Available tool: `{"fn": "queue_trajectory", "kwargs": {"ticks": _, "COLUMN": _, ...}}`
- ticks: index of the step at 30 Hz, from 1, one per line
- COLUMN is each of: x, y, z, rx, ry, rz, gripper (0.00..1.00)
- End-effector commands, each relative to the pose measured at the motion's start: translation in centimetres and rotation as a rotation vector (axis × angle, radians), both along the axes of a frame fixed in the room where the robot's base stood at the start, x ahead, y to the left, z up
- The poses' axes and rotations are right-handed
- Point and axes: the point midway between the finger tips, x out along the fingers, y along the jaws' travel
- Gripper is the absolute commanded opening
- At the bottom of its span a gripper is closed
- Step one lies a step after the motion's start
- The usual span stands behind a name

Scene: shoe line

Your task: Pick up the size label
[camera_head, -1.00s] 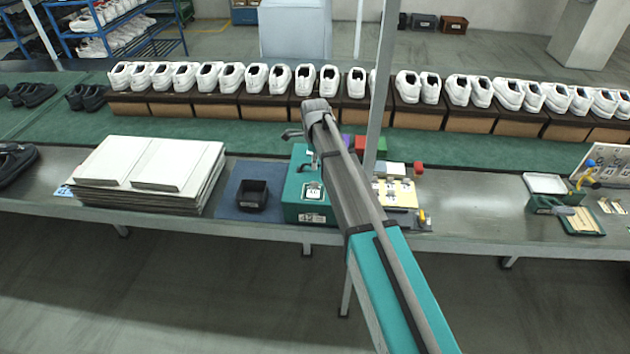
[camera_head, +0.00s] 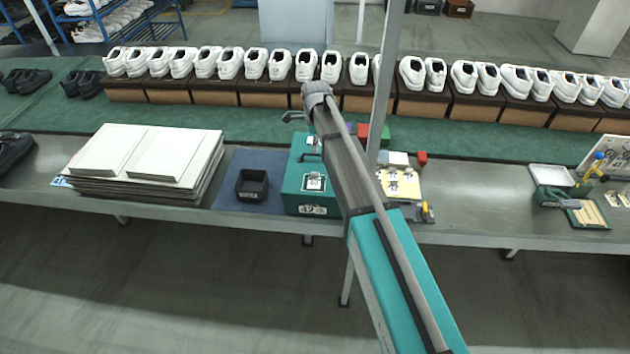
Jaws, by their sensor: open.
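A small white size label (camera_head: 314,182) with a dark print shows on the front of the teal box (camera_head: 293,190), which stands on the grey bench. A second white plate (camera_head: 313,210) with a number sits lower on the same box. My arm reaches up from the lower right and passes just right of the label. My gripper (camera_head: 292,117) is at the arm's far end, above and behind the box in the picture. Only a small grey part shows; the forearm hides much of it. It is open, apart from the label, and nothing is seen in it.
A black tray (camera_head: 252,186) on a blue mat and a stack of white boards (camera_head: 145,160) stand left of the box. A yellow card board (camera_head: 402,183) and a grey post are at right. White shoes (camera_head: 330,66) line the back.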

Motion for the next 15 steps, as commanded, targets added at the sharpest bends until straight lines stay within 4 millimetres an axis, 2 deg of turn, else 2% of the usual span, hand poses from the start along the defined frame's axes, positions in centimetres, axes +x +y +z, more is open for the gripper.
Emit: {"fn": "queue_trajectory", "kwargs": {"ticks": 15, "x": 0.0, "y": -0.1, "z": -4.1, "rx": 0.0, "ry": 0.0, "rz": -0.001, "gripper": 0.47}}
